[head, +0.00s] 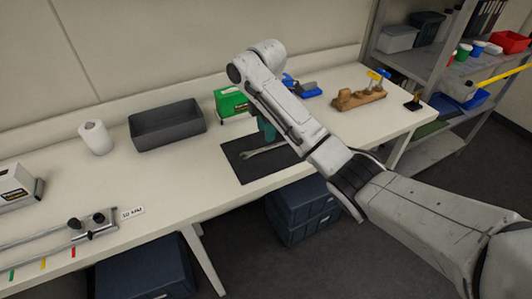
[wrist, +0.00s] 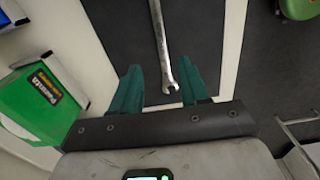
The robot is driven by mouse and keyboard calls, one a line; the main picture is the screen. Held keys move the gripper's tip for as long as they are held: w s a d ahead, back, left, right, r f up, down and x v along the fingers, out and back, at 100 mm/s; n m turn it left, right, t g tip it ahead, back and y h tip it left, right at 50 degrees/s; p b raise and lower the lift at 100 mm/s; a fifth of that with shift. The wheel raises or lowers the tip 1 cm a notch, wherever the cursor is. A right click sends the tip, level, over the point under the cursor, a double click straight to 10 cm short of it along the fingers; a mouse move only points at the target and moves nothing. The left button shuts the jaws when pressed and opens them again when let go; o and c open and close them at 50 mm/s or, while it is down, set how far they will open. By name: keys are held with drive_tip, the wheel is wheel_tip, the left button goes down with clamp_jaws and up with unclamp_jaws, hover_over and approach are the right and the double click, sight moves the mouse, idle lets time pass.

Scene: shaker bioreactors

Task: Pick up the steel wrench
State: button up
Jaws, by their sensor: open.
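The steel wrench (head: 262,152) lies on a dark mat (head: 238,170) on the white bench in the head view. In the wrist view the wrench (wrist: 159,40) runs down from the top edge, and its open-jaw end shows between the fingertips. My gripper (wrist: 161,84) has two teal fingers, one on each side of the wrench end, and is open. I cannot tell how high the fingers are above the mat. In the head view my arm hides most of the gripper, and part of a teal finger (head: 266,128) shows beside the arm.
A green box (head: 230,101) stands just behind the mat. A grey bin (head: 168,125) and a white roll (head: 95,137) are to the left. A blue tool (head: 302,88) and a wooden block (head: 357,98) are to the right. Bare bench lies left of the mat.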

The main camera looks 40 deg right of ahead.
sight(267, 148)
drive_tip(key=shift+s+f, duration=0.15)
drive_tip(key=shift+f, duration=1.2)
drive_tip(key=shift+s+f, duration=0.1)
drive_tip(key=shift+f, duration=1.25)
drive_tip(key=shift+f+p, duration=0.1)
drive_tip(key=shift+p, duration=0.2)
clamp_jaws()
